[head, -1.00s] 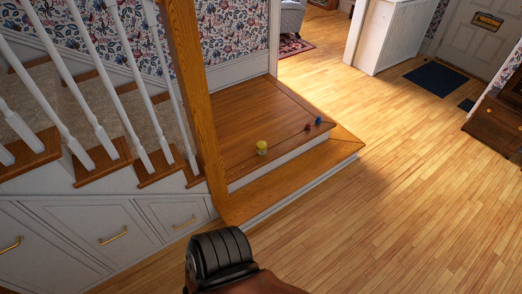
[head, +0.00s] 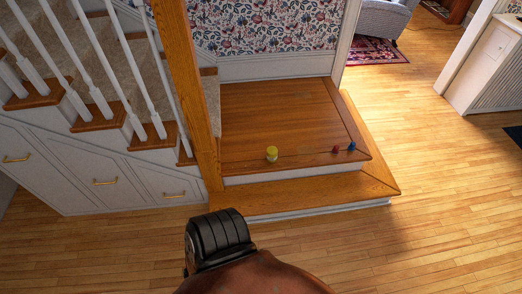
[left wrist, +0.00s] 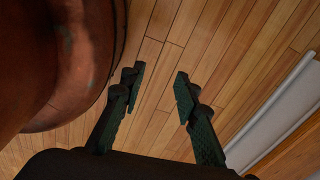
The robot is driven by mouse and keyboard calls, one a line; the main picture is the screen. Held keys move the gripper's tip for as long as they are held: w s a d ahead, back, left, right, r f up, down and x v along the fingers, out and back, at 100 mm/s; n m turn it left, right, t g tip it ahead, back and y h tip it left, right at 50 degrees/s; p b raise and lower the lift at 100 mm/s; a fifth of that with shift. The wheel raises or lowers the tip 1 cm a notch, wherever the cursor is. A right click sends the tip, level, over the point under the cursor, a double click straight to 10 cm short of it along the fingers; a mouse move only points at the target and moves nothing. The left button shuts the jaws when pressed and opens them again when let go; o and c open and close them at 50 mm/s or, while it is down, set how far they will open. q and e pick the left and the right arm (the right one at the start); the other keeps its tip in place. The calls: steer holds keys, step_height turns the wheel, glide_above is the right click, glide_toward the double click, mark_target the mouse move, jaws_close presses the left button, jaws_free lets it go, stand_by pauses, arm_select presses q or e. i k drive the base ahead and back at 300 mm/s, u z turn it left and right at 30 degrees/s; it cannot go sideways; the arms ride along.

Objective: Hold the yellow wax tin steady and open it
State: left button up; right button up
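The yellow wax tin (head: 272,153) stands upright near the front edge of the wooden stair landing (head: 290,110), in the head view. It is small there, and I cannot make out its lid. My left gripper (left wrist: 157,88) shows in the left wrist view with its two fingers apart and nothing between them, above the plank floor. The tin is not in the left wrist view. My right gripper is in neither view. A dark, ribbed part of my own body is at the bottom middle of the head view.
A red item (head: 336,149) and a blue item (head: 351,146) stand on the landing to the right of the tin. A lower wooden step (head: 300,194) runs in front. A wooden post (head: 190,90) and white balusters rise at the left. The floor (head: 430,230) at the right is clear.

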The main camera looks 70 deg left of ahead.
mark_target(272, 159)
steer(key=u, duration=0.8)
steer(key=i, duration=0.95)
steer(key=u, duration=1.4)
steer(key=i, duration=0.3)
steer(key=u, duration=0.35)
